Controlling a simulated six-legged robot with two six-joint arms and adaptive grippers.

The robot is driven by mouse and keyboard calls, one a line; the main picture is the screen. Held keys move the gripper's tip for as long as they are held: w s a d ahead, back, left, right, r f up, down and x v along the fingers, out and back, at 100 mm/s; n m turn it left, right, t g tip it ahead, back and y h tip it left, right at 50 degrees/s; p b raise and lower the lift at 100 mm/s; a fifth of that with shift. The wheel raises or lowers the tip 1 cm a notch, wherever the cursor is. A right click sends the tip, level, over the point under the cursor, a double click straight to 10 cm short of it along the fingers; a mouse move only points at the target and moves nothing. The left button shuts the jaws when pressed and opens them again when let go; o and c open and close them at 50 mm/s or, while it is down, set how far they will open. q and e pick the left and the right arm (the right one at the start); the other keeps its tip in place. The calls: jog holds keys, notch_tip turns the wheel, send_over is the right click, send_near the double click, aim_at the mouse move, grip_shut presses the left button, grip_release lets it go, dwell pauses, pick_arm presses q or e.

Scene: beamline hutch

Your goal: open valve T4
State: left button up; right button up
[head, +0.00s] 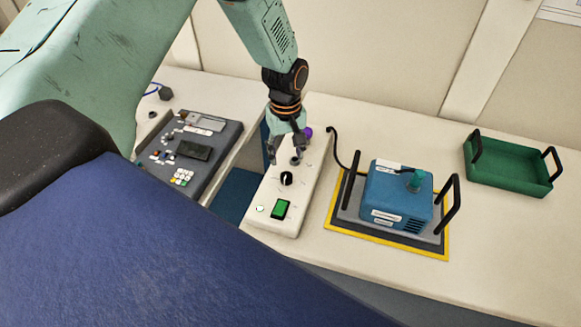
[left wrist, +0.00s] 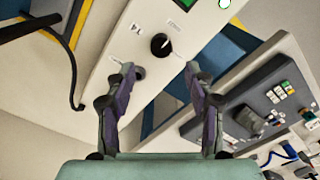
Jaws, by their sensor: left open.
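A white control box (head: 268,222) on the bench carries a black rotary knob (head: 286,178), a green switch (head: 281,210) and a white button (head: 260,209). My left gripper (head: 286,157) is open, pointing down over the far part of this box, beyond the knob. In the left wrist view its spread fingers (left wrist: 160,70) hold nothing; the black knob (left wrist: 160,44) shows beyond their tips. Contact with the box cannot be told. My right gripper is not in view.
A blue device (head: 395,197) with a teal knob (head: 416,180) sits between black handles on a yellow-edged mat (head: 336,231). A green tray (head: 508,177) stands at right. A dark keypad panel (head: 217,135) lies left. A black cable (head: 335,148) runs beside the box.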

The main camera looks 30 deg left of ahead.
aim_at(286, 175)
pick_arm(q)
jog(key=shift+d+f, duration=0.1)
jog(key=shift+f, duration=0.15)
jog(key=f, duration=0.6)
jog(key=shift+s, duration=0.3)
jog(key=shift+w+f, duration=0.15)
jog(key=shift+f, duration=0.45)
jog(key=shift+c, duration=0.3)
jog(key=shift+c, duration=0.7)
grip_shut()
